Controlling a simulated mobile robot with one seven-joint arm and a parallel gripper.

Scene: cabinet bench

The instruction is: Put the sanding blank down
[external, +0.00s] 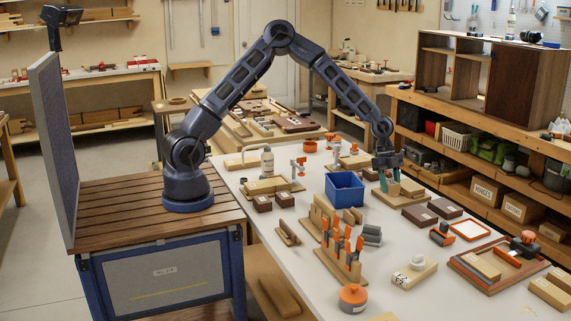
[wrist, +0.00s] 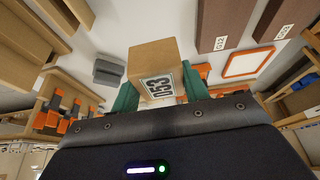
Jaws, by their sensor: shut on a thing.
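In the external view my gripper (external: 388,174) points down over the right-hand part of the white table, just behind and right of the blue bin. The held block (external: 393,189) is small there and partly hidden by the fingers. I cannot tell whether its underside touches anything below.
A blue bin (external: 344,190) stands left of my gripper. Dark brown blocks (external: 419,216) and an orange-rimmed tray (external: 472,230) lie to the right. A rack of orange-handled tools (external: 341,252) stands nearer the camera. Bare white table (external: 395,240) shows between them.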

